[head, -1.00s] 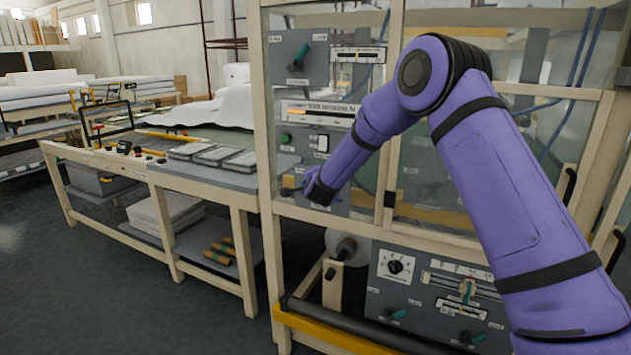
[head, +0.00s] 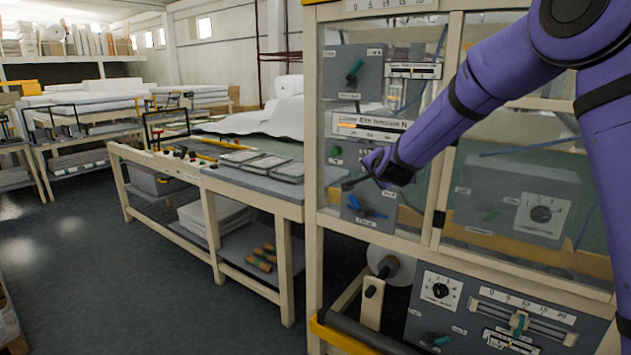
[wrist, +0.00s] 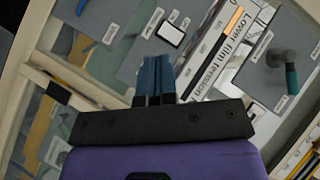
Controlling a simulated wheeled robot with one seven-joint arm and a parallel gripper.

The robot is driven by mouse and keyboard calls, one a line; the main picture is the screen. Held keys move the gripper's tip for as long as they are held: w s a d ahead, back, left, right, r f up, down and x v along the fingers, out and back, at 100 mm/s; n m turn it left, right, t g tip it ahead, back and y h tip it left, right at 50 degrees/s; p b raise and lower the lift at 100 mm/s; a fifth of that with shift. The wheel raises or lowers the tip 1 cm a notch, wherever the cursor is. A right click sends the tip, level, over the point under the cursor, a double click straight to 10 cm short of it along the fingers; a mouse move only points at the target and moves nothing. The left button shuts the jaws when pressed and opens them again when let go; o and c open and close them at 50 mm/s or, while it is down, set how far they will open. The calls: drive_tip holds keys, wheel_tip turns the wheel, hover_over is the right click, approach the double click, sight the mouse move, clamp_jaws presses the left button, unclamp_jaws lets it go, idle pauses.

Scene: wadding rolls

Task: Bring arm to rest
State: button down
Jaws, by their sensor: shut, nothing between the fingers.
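My gripper (head: 365,172) is at the end of my purple arm, in front of the machine's control panels in the head view. In the wrist view my gripper (wrist: 154,62) shows two blue-grey fingers side by side, closed together with nothing between them. They point toward the panel with a white button (wrist: 171,33). A blue lever (head: 358,203) sits on a grey panel just below my gripper in the head view. Whether the fingers touch the panel is hard to tell, but they look apart from it.
The machine frame (head: 313,200) is cream, with clear panes. A panel with a teal-handled knob (head: 355,69) is above my gripper. Lower right is a dial panel (head: 440,290). A workbench (head: 255,190) with grey trays stands left. Dark floor (head: 120,280) is open at lower left.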

drive_tip(key=s+d+r+n+g, duration=0.15)
drive_tip(key=s+r, duration=0.25)
drive_tip(key=s, duration=0.4)
drive_tip(key=s+d+r+n+g+y, duration=0.1)
drive_tip(key=s+d+r+n, duration=0.15)
drive_tip(key=s, duration=0.45)
drive_tip(key=s+d+r+n+g, duration=0.1)
drive_tip(key=s+d+r+n, duration=0.1)
drive_tip(key=s+r, duration=0.45)
drive_tip(key=s+d+f+n+g, duration=0.1)
drive_tip(key=s+d, duration=0.1)
drive_tip(key=s, duration=0.8)
drive_tip(key=s+d+f+n+g+h, duration=0.1)
drive_tip(key=s+d+f+n+g, duration=0.1)
drive_tip(key=s, duration=0.8)
drive_tip(key=s+d+f+n+g+h, duration=0.1)
drive_tip(key=s+d+f+g, duration=0.1)
drive_tip(key=s, duration=0.7)
drive_tip(key=shift+s+d, duration=0.4)
drive_tip(key=shift+d, duration=0.2)
